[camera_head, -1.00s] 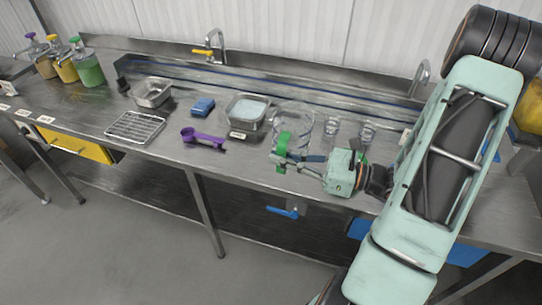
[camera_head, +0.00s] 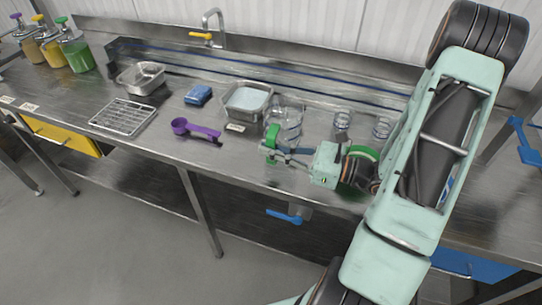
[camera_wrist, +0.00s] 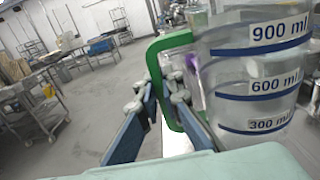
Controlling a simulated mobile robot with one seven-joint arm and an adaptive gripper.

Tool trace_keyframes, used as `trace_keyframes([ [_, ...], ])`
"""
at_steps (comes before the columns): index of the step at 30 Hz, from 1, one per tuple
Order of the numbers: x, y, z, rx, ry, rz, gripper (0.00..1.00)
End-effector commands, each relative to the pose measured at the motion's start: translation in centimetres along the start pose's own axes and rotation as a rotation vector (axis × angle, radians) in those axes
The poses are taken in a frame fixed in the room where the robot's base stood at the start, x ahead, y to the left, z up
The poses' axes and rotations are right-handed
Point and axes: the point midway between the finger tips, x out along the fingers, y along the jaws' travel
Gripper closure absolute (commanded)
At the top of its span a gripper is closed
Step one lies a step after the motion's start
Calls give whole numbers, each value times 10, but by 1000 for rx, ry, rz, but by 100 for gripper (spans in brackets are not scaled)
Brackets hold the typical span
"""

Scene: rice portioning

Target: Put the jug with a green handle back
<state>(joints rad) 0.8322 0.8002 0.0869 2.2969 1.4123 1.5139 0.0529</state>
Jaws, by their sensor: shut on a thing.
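The clear jug (camera_head: 287,113) is at the middle of the steel counter, just right of a steel pan. Its green handle (camera_head: 271,139) faces the front. My gripper (camera_head: 279,152) is shut on this handle from the front right. In the wrist view the jug (camera_wrist: 255,100) fills the right side, with blue bands marked 900, 600 and 300 ml. Its green handle (camera_wrist: 170,43) lies between my fingers (camera_wrist: 160,95). The jug looks about upright. I cannot tell whether its base touches the counter.
Two small glasses (camera_head: 342,121) stand right of the jug. The steel pan (camera_head: 247,112) holds pale contents. A purple scoop (camera_head: 196,130), blue sponge (camera_head: 198,95) and wire rack (camera_head: 123,116) lie further left. A green ring-shaped thing (camera_head: 364,153) shows behind my gripper.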

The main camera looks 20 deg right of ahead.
Motion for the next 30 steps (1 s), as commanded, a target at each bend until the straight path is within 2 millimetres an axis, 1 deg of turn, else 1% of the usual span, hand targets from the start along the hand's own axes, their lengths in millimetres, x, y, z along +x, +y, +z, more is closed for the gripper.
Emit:
trace_keyframes([
  [1, 1, 1, -13, 2, -1, -2, 100],
  [3, 2, 2, -21, 3, -1, -7, 100],
  [5, 3, 3, -25, 3, -1, -10, 100],
  [14, 4, 3, -24, 1, -1, -12, 100],
  [18, 4, 3, -29, 1, -1, -12, 100],
  [19, 4, 3, -28, 2, 0, -12, 92],
  [23, 4, 3, -28, 2, 0, -12, 78],
  [30, 4, 3, -28, 2, 0, -12, 76],
])
